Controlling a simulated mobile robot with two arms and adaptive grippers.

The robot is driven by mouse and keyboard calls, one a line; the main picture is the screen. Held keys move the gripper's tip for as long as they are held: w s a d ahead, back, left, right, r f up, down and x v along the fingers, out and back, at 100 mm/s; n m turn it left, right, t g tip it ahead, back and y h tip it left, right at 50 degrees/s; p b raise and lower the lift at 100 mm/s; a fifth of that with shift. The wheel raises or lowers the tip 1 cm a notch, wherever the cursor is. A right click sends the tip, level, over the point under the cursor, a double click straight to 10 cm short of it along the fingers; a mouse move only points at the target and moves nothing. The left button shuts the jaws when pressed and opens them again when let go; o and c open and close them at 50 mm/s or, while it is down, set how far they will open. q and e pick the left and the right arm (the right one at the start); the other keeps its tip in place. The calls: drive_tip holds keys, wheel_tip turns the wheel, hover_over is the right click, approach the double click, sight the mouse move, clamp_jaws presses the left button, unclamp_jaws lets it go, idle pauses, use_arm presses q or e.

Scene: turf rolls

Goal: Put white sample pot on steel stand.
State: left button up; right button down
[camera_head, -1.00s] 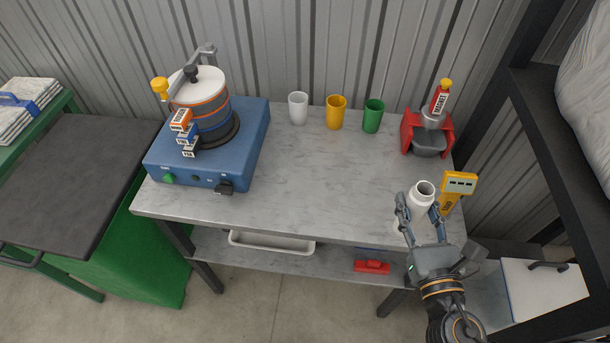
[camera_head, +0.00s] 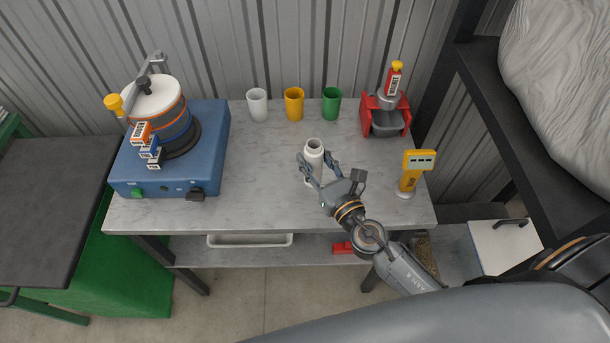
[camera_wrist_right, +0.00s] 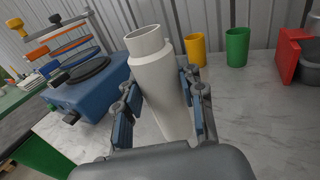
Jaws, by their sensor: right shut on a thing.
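My right gripper (camera_head: 317,172) is shut on a white bottle-shaped pot (camera_head: 314,160) with an open, narrower neck. The wrist view shows this held pot (camera_wrist_right: 163,85) between both fingers, roughly upright over the bench. I cannot tell whether its base touches the top. A plain white cup (camera_head: 257,104) stands at the back of the bench. I cannot surely pick out a steel stand. A red frame (camera_head: 368,118) with a grey metal pan (camera_head: 386,122) stands at the back right. My left gripper is not in view.
The grey bench (camera_head: 255,170) is clear around the held pot. A yellow cup (camera_head: 294,104) and green cup (camera_head: 331,105) stand at the back. A blue machine (camera_head: 215,130) fills the left. A yellow meter (camera_head: 414,170) on a round base is at the right edge.

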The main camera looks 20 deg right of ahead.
drive_tip(key=shift+w+a+f+b, duration=0.2)
drive_tip(key=shift+w+a+f, duration=0.1)
drive_tip(key=shift+f, duration=0.2)
drive_tip(key=shift+w+a+f+b, duration=0.2)
drive_tip(key=shift+a+f, duration=0.1)
drive_tip(key=shift+f, duration=0.2)
drive_tip(key=f+b, duration=0.3)
drive_tip(key=shift+w+a, duration=0.1)
drive_tip(key=shift+a, duration=0.2)
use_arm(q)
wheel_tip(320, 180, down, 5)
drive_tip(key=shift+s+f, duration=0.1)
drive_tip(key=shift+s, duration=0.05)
use_arm(e)
drive_tip(key=shift+f, duration=0.35)
drive_tip(key=shift+f+b, duration=0.2)
drive_tip(key=shift+b, duration=0.25)
drive_tip(key=c, duration=0.8)
unclamp_jaws()
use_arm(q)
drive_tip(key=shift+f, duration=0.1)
use_arm(e)
drive_tip(key=shift+r, duration=0.1)
